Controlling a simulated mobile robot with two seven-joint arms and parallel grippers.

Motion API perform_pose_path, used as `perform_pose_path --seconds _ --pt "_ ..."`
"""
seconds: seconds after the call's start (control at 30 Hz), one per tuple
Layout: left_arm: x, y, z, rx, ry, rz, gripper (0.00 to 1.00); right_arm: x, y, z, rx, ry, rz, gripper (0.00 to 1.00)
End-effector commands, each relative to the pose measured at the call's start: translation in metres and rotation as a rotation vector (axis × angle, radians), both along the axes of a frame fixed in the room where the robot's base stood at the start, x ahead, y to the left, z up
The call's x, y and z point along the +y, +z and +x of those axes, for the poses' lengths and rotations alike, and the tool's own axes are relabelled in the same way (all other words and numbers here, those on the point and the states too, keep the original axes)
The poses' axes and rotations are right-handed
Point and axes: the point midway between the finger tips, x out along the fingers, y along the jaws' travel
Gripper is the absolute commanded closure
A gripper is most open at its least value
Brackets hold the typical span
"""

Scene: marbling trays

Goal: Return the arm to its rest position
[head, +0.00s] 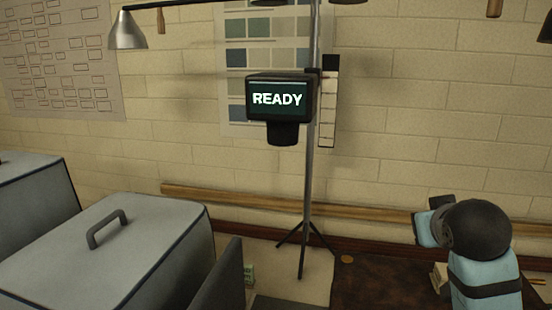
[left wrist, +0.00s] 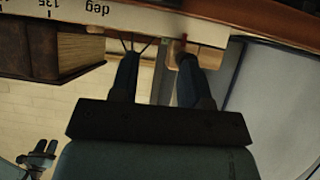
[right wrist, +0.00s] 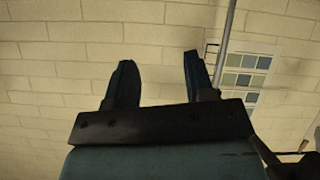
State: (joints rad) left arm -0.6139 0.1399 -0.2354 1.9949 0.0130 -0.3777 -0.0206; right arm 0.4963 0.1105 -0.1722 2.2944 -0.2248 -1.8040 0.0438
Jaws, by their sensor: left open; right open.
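My left gripper (left wrist: 156,72) shows in the left wrist view with its two dark fingers apart. Nothing is visible held between them; a wooden piece and a pale strip lie behind the fingertips. My right gripper (right wrist: 158,64) shows in the right wrist view with its fingers spread and empty, against the pale brick wall (right wrist: 60,70). In the head view one of my arms, blue with a dark joint, stands at the lower right; neither gripper's fingers can be made out there.
A screen reading READY (head: 277,100) is on a tripod stand (head: 304,200) by the wall. Grey lidded boxes (head: 150,240) fill the lower left. A dark brown surface (head: 375,285) lies at lower right. A brown block (left wrist: 50,52) and a strip marked "deg" (left wrist: 150,22) are near my left gripper.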

Motion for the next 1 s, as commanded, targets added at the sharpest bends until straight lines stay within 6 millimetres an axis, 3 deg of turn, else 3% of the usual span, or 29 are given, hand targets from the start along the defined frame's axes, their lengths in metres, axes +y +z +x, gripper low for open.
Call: perform_pose_path --seconds 0.03,0.1,0.27,0.5,0.8,1.0 --pt "0.000 0.000 0.000 0.000 0.000 0.000 0.57 0.000 -0.022 -0.006 0.037 0.009 0.003 0.52" --pt "0.000 0.000 0.000 0.000 0.000 0.000 0.57 0.002 -0.048 -0.015 0.078 0.025 0.007 0.52" --pt "0.000 -0.001 0.000 0.001 0.000 0.000 0.57 0.004 -0.106 -0.040 0.175 0.058 0.019 0.52" --pt "0.000 -0.001 0.000 0.002 0.000 0.001 0.57 0.009 -0.183 -0.089 0.316 0.105 0.044 0.52" --pt "0.000 -0.001 0.000 0.002 0.001 0.001 0.57 0.014 -0.261 -0.169 0.491 0.154 0.090 0.52" --pt "0.000 -0.001 0.000 0.002 0.001 0.001 0.57 0.018 -0.299 -0.227 0.602 0.180 0.126 0.52"
